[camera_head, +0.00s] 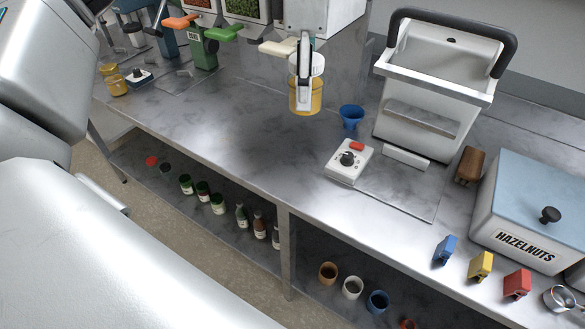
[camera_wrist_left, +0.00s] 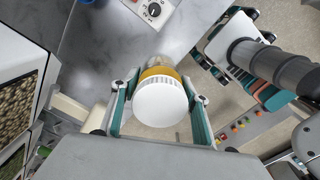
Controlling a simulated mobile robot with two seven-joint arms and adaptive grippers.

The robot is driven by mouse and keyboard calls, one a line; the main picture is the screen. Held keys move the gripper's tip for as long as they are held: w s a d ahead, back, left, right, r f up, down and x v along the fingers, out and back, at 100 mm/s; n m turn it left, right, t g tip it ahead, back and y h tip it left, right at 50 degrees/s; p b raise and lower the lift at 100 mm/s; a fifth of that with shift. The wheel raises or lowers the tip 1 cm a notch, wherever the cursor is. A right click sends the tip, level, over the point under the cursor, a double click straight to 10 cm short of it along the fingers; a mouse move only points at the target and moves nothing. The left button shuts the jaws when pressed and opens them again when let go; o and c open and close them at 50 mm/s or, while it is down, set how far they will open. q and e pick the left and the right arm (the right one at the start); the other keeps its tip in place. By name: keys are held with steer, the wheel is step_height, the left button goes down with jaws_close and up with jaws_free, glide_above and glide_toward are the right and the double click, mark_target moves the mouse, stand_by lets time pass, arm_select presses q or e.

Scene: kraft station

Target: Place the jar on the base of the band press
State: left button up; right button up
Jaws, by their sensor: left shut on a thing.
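The jar (camera_head: 306,97) has a white lid and yellow contents. It is upright and appears to be held above the worktop in the head view. My left gripper (camera_head: 304,72) is shut on the jar's sides. In the left wrist view the white lid of the jar (camera_wrist_left: 160,103) faces the camera between the two fingers of the gripper (camera_wrist_left: 157,95). A white frame-like machine with a black handle (camera_head: 440,95) stands to the right. I cannot tell for sure that it is the band press. My right gripper is not in view.
A blue funnel-like cup (camera_head: 351,116) and a white control box with a dial (camera_head: 349,162) stand right of the jar. Dispensers with coloured levers (camera_head: 224,33) are at the back left. A hazelnuts bin (camera_head: 525,240) is at the right. The worktop (camera_head: 240,125) left of the jar is clear.

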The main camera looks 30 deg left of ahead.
arm_select(q)
steer(key=shift+w+f+m, duration=0.1)
steer(key=shift+f+m, duration=0.05)
steer(key=shift+m, duration=0.15)
step_height(320, 180, down, 20)
steer(key=shift+d, duration=0.1)
stand_by(0.3)
steer(key=o, duration=1)
steer(key=shift+f, duration=0.2)
steer(key=o, duration=0.4)
steer(key=shift+o, duration=0.2)
steer(key=shift+r, duration=0.1)
